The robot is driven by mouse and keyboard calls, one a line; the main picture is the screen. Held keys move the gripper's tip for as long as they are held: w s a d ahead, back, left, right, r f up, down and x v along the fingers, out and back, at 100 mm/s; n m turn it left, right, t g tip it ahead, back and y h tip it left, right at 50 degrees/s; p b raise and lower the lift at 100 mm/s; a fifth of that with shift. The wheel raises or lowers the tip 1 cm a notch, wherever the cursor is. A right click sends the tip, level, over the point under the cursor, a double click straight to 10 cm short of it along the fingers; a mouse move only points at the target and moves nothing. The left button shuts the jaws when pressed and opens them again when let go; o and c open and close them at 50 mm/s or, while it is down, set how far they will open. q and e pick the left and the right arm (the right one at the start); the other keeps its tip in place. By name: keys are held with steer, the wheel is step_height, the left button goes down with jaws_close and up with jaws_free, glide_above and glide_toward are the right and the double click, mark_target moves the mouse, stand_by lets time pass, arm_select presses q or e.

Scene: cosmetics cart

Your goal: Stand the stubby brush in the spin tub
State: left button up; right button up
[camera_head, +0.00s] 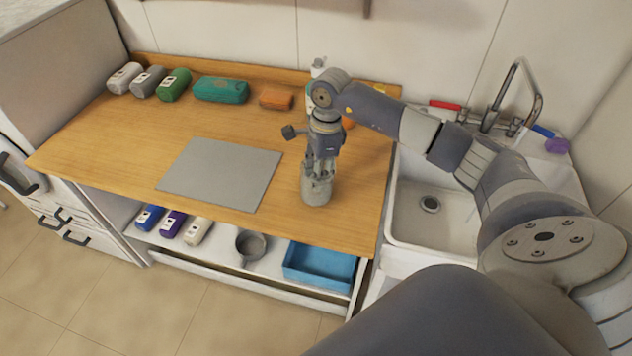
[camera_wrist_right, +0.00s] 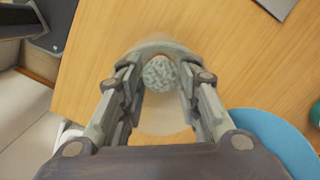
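A pale grey-green, round textured head, which I take for the stubby brush (camera_wrist_right: 160,73), sits between the fingertips of my right gripper (camera_wrist_right: 160,80) in the right wrist view. The fingers close in on both sides of it; its lower part is hidden. A round grey, see-through-looking tub, which I take for the spin tub (camera_head: 317,191), stands on the wooden top directly below my right gripper (camera_head: 319,172) in the head view. Its curved rim (camera_wrist_right: 152,47) surrounds the brush in the wrist view. How deep the brush sits is unclear. My left gripper is not in view.
A grey mat (camera_head: 220,173) lies left of the tub. Several rolled and boxed items line the back, including a teal case (camera_head: 221,90) and an orange block (camera_head: 275,99). A sink (camera_head: 430,215) is at right. A blue tray (camera_head: 320,265) is on the shelf below.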

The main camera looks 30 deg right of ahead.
steer(key=r, duration=0.2)
steer(key=r+b, duration=0.1)
steer(key=r, duration=0.2)
steer(key=r+b, duration=0.1)
steer(key=r, duration=0.2)
steer(key=shift+s+d+r, duration=0.1)
steer(key=shift+d, duration=0.3)
steer(key=shift+r+b, duration=0.3)
steer(key=shift+r, duration=0.3)
steer(key=shift+s+d, duration=0.1)
